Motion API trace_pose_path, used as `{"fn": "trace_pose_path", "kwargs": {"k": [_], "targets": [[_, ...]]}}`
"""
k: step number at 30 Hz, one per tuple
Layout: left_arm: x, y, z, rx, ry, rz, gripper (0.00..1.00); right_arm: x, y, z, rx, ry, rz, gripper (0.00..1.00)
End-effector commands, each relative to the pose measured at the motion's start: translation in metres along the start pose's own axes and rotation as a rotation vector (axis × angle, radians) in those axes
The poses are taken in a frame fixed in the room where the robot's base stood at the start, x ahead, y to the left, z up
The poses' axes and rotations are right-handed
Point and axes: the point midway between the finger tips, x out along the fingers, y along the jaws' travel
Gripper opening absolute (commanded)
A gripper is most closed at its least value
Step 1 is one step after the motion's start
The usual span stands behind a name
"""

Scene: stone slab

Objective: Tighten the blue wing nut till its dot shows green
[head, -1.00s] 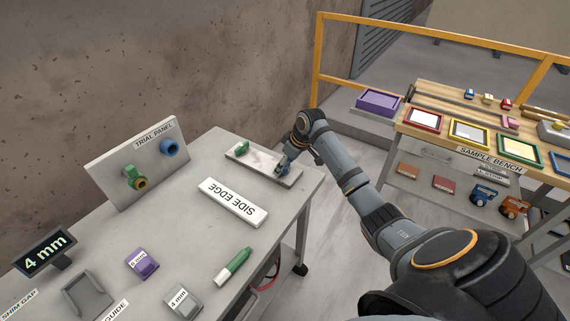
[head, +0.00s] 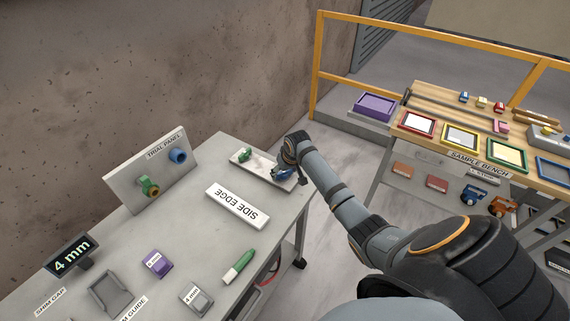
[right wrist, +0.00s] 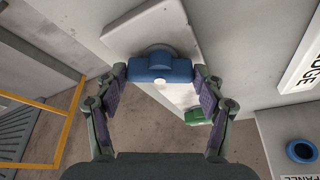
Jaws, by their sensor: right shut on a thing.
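The blue wing nut (right wrist: 160,66) sits between the fingers of my right gripper (right wrist: 158,80) in the right wrist view. The purple finger pads press on its two ends, so the gripper is shut on it. A small pale dot shows on its near face; I see no green on it. The nut is at the end of a pale slab (right wrist: 123,30). In the head view the slab (head: 264,181) lies on the far corner of the grey table, and my right gripper (head: 282,173) is low over its right end, largely covering the nut. My left gripper is out of view.
The trial panel (head: 125,184) stands at the left with a blue ring (head: 178,156) and a green fitting (head: 148,186). The SIDE EDGE block (head: 238,207) lies in front of the slab.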

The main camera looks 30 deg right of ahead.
Motion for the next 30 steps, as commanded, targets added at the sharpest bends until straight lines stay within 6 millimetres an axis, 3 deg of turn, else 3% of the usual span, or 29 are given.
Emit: {"fn": "trace_pose_path", "kwargs": {"k": [1,9,29,30], "targets": [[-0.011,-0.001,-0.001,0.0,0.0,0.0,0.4,-0.005,-0.002,-0.002,0.03,-0.002,0.01,0.38],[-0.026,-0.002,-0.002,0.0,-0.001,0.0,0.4,-0.002,-0.002,-0.002,0.158,0.0,0.064,0.38],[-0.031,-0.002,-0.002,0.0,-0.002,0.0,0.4,0.0,-0.002,-0.001,0.216,0.002,0.088,0.38],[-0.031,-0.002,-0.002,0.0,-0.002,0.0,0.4,0.0,-0.002,-0.001,0.216,0.002,0.088,0.72]]}}
